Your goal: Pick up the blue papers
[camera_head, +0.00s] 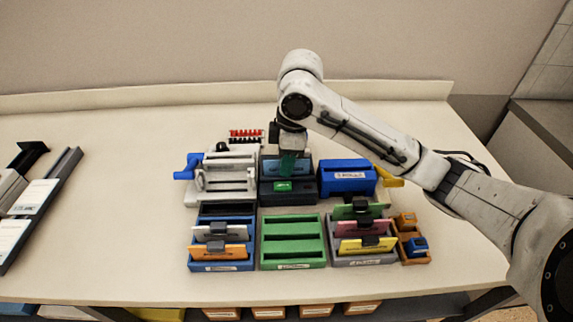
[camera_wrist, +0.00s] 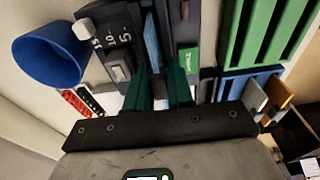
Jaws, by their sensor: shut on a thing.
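The blue papers (camera_head: 272,167) show as a pale blue sheet edge standing in the dark device (camera_head: 287,197) at the back middle of the table. In the wrist view the papers (camera_wrist: 152,42) are a narrow light blue strip in a slot of this device. My gripper (camera_head: 288,160) points down over the device. Its two green fingers (camera_wrist: 162,80) are shut on the blue papers, with the strip running up from between them. The gripped part of the papers is mostly hidden by the fingers. A green label or screen is on the device's front.
A white machine with a blue handle (camera_head: 190,166) stands left of the dark device; a blue holder (camera_head: 347,179) stands right. In front are an empty green rack (camera_head: 293,239) and card racks (camera_head: 221,267), (camera_head: 361,260).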

